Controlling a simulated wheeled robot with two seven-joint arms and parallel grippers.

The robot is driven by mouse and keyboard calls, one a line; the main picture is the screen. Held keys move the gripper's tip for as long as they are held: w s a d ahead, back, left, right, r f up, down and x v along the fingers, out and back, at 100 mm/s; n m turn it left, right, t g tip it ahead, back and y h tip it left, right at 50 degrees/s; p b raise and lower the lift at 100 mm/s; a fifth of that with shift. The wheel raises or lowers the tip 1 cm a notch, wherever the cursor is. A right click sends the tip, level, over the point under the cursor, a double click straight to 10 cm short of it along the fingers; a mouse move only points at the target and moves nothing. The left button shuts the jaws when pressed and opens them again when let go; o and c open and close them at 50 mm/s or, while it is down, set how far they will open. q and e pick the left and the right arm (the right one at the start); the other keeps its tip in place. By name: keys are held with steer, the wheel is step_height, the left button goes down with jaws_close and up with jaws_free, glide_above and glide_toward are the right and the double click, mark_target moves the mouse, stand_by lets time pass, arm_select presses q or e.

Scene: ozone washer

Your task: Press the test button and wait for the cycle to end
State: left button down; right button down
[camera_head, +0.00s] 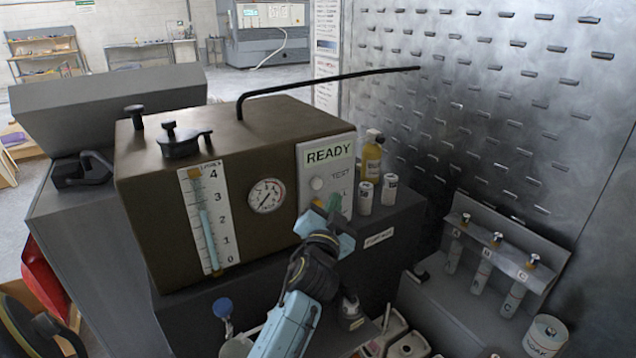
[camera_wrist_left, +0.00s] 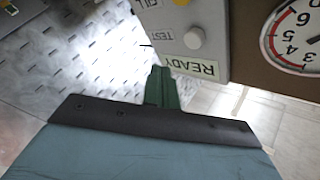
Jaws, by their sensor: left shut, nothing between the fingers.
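The brown washer box (camera_head: 235,135) stands on a dark base. Its light front panel has a display reading READY (camera_head: 330,153), which also shows upside down in the left wrist view (camera_wrist_left: 193,66). The white round test button (camera_head: 316,183) sits beside the TEST label; it also shows in the left wrist view (camera_wrist_left: 194,37). My left gripper (camera_head: 335,201) is shut and empty, its green fingertips just below and right of the button in the head view. In the left wrist view the fingers (camera_wrist_left: 162,86) appear apart from the button. The lower panel is partly hidden by my gripper.
A round gauge (camera_head: 267,196) and a litre scale (camera_head: 208,222) are on the box front. A yellow bottle (camera_head: 371,160) and white canisters (camera_head: 389,189) stand right of the panel. A rack with labelled tubes (camera_head: 515,298) is at the right. A bent black rod (camera_head: 330,80) juts over the box.

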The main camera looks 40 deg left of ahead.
mark_target(317, 183)
arm_select(q)
steer(key=a, duration=0.1)
steer(key=w+a, duration=0.1)
steer(key=a, duration=0.1)
steer(key=shift+w+a, duration=0.3)
steer(key=shift+a, duration=0.05)
stand_by(0.7)
stand_by(1.1)
steer(key=shift+w+a, duration=0.15)
steer(key=shift+a, duration=0.25)
steer(key=shift+w+a, duration=0.15)
steer(key=shift+a, duration=0.3)
stand_by(0.8)
steer(key=shift+d, duration=0.1)
steer(key=shift+s+d, duration=0.35)
steer(key=shift+d, duration=0.4)
